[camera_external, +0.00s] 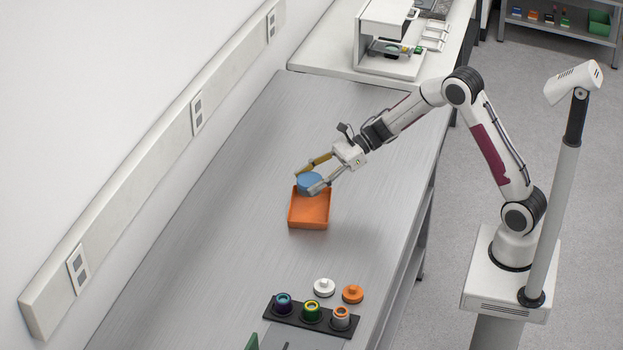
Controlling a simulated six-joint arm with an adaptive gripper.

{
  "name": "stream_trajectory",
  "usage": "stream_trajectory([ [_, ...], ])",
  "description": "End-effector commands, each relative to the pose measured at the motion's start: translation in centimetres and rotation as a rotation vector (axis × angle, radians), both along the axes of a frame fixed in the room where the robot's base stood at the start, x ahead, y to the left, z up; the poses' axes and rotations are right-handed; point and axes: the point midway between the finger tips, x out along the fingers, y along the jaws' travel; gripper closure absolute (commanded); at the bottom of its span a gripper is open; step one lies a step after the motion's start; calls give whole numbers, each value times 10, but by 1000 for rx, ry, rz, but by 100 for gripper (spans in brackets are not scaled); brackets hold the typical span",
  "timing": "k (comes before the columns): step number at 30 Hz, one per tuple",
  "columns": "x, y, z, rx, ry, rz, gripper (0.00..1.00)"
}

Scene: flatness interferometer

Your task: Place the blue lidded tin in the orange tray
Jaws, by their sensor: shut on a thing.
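The blue lidded tin (309,181) is a short round blue tin between the fingers of my gripper (308,180). My gripper is shut on it. The orange tray (309,212) is a square, shallow tray on the grey metal table. The tin shows at the tray's far end, over or just inside its far edge. I cannot tell whether the tin touches the tray floor. The near part of the tray is empty. The fingers hide part of the tin's side.
A black rack (311,317) with several round pieces stands at the near end of the table. A white lid (324,287) and an orange lid (353,294) lie beside it. A white instrument (385,45) stands on the far bench. The table left of the tray is clear.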

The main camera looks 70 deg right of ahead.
Motion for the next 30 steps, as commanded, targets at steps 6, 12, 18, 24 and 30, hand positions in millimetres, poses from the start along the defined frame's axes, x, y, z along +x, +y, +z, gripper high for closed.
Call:
stream_trajectory([
  [6,0,0,-30,3,4,-1,70],
  [12,0,0,-40,1,1,-1,70],
  [18,0,0,-40,1,1,0,70],
  [24,0,0,-44,1,1,-1,70],
  [30,0,0,-62,1,4,0,70],
])
